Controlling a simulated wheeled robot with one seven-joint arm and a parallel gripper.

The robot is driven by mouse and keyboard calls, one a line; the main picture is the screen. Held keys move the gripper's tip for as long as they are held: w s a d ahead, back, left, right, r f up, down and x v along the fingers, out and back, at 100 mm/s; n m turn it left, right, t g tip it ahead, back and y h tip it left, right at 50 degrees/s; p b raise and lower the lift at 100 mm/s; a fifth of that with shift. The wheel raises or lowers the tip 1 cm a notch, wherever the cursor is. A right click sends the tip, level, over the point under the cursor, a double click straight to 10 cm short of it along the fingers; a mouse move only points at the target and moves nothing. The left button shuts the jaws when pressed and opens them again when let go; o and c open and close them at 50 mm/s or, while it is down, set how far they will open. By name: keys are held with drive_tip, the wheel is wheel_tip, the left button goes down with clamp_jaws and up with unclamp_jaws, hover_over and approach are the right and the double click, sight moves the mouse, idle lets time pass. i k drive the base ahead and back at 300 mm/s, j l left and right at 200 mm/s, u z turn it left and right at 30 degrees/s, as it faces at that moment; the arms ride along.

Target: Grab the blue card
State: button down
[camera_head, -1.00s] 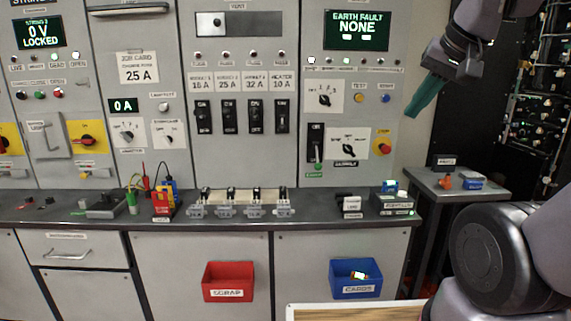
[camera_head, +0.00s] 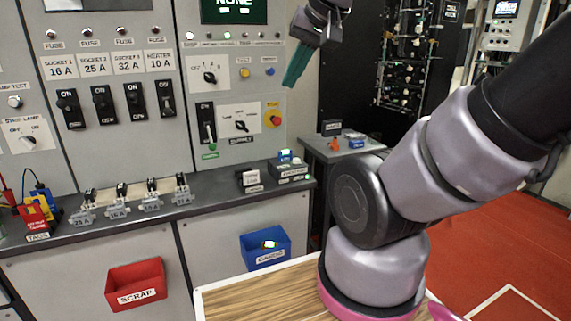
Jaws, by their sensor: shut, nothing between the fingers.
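My gripper (camera_head: 297,65) is raised at the upper middle, in front of the right edge of the panel wall. Its teal fingers point down and are shut and empty. Below it, a small blue and white piece (camera_head: 286,156) stands on a dark device at the bench's right end; it may be the blue card, but is too small to tell. The blue bin (camera_head: 262,257) labelled CARDS hangs on the cabinet front below. A small pale, partly yellow item (camera_head: 268,244) shows in it. My gripper is well above and apart from all of these.
A red SCRAP bin (camera_head: 136,285) hangs to the left. Several fuse carriers line the bench (camera_head: 215,208). A small grey side table (camera_head: 340,150) holds a blue box (camera_head: 355,141) and an orange item (camera_head: 334,143). A wooden surface (camera_head: 255,298) lies in front; red floor (camera_head: 490,250) is open at right.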

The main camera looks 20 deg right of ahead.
sight(284, 155)
drive_tip(key=i+l, duration=0.25)
drive_tip(key=l, duration=0.15)
drive_tip(key=i+l, duration=0.55)
drive_tip(key=l, duration=0.25)
drive_tip(key=j+u, duration=0.05)
